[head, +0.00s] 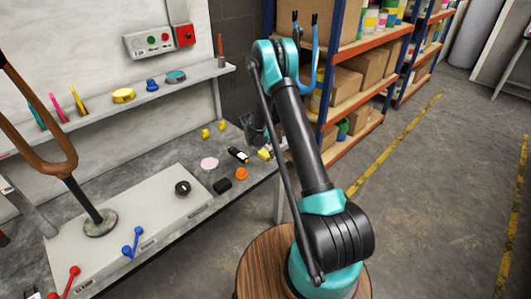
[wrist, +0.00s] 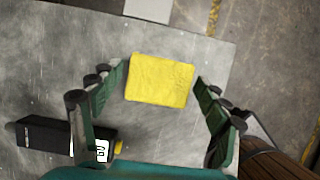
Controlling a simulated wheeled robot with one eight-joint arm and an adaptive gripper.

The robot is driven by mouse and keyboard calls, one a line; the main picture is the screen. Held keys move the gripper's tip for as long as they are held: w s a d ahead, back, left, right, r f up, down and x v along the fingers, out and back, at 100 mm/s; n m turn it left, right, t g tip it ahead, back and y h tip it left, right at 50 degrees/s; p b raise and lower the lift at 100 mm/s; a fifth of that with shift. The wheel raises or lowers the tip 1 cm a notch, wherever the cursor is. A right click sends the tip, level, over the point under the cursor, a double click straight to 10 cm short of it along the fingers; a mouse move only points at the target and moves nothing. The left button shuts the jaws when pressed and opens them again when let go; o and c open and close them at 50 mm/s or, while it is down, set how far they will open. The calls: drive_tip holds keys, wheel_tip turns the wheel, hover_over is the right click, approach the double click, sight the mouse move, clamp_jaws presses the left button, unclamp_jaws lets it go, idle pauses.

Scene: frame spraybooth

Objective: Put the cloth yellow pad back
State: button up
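The cloth yellow pad (wrist: 160,79) lies flat on the grey metal bench top (wrist: 205,45) in the wrist view, a roughly square piece of bright yellow. In the head view a small part of the yellow pad (head: 264,154) shows near the bench's right end, beside my arm. My gripper (wrist: 160,74) is open and empty, with one green-padded finger on each side of the pad. Both fingers look apart from it. Their height above the bench is hard to tell. In the head view my arm's end reaches down over this spot.
An orange knob (head: 241,174), black block (head: 222,186) and pink disc (head: 209,163) are nearby. A wall ledge (head: 200,73) runs behind; a storage rack (head: 350,55) stands right.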

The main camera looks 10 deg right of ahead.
drive_tip(key=shift+o, duration=0.2)
drive_tip(key=v, duration=1.2)
drive_tip(key=s+d+r+m+y, duration=0.1)
drive_tip(key=s+d+r+m, duration=0.3)
drive_tip(key=s+r+m, duration=0.35)
drive_tip(key=s+d+r+m+y, duration=0.1)
drive_tip(key=s+d+r+m, duration=0.1)
drive_tip(key=s+m, duration=0.7)
drive_tip(key=s+d+r+m+t+y, duration=0.1)
drive_tip(key=s+m, duration=0.7)
drive_tip(key=s, duration=1.4)
drive_tip(key=shift+s+d+r+m+t+y, duration=0.2)
drive_tip(key=shift+d+r+m+t+y, duration=0.15)
drive_tip(key=shift+r, duration=0.35)
drive_tip(key=shift+d, duration=0.1)
